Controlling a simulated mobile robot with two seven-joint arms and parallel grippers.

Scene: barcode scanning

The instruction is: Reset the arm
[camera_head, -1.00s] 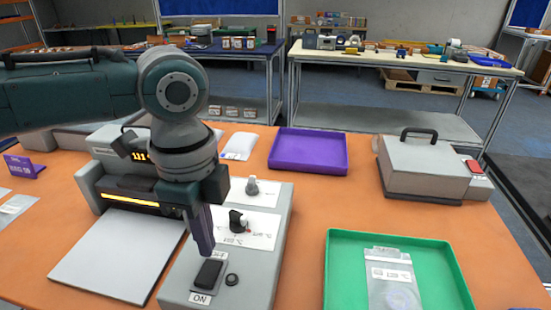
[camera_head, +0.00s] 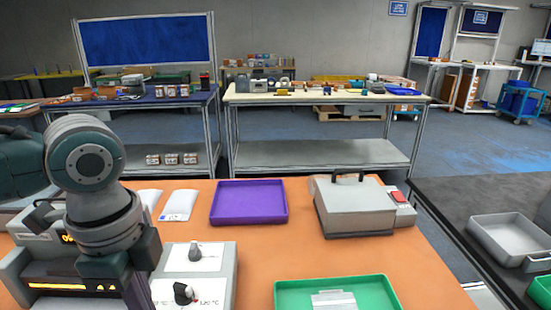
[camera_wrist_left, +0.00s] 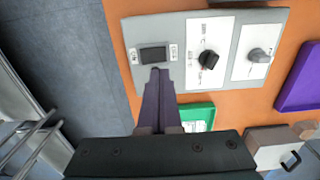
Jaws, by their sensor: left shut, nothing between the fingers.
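My left arm comes in at the left of the head view, and its gripper (camera_wrist_left: 157,74) shows best in the left wrist view. Its two dark purple fingers are together with nothing between them. Their tips appear just beside the black rocker switch (camera_wrist_left: 153,54) on the grey control box (camera_wrist_left: 181,72); I cannot tell whether they touch it. The box also carries a black knob (camera_wrist_left: 208,60) and a grey knob (camera_wrist_left: 258,55). In the head view the box (camera_head: 232,270) is cut off at the bottom, and the switch is out of frame. My right gripper is out of view.
An orange table holds a purple tray (camera_head: 249,203), a green tray (camera_head: 290,290), a grey lidded device with a handle (camera_head: 352,207) and white packets (camera_head: 179,205). A dark table with a grey tray (camera_head: 510,238) stands at right. Orange surface between the trays is clear.

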